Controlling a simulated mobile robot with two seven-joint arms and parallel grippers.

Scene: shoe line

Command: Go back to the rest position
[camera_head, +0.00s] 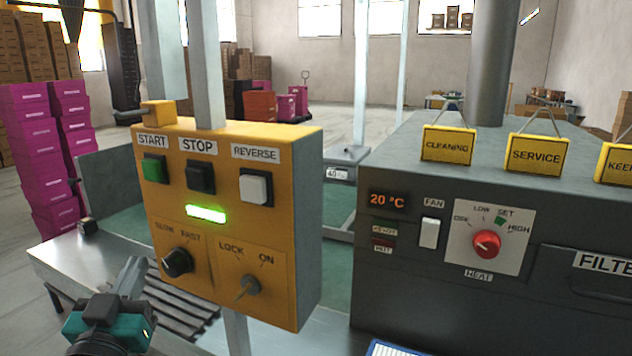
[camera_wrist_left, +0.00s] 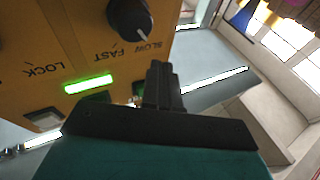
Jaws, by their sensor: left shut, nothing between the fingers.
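My left gripper (camera_head: 132,272) is shut and empty at the lower left, in front of the yellow control box (camera_head: 305,200) and below its speed knob (camera_head: 177,262). In the left wrist view its closed fingers (camera_wrist_left: 160,80) point toward the box, with the speed knob (camera_wrist_left: 130,18) just above them. I cannot tell whether the fingertips touch the box. The box carries a green START button (camera_head: 154,168), a black STOP button (camera_head: 200,177), a white REVERSE button (camera_head: 255,187), a lit green lamp (camera_head: 206,213) and a LOCK/ON key switch (camera_head: 249,286). My right gripper is in neither view.
A dark grey heater cabinet (camera_head: 400,270) stands at the right, with a fan switch (camera_head: 429,233), a red heat knob (camera_head: 486,243) and hanging yellow signs (camera_head: 537,154). A metal post (camera_head: 236,333) is below the control box. Magenta boxes (camera_head: 40,150) are stacked at the left.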

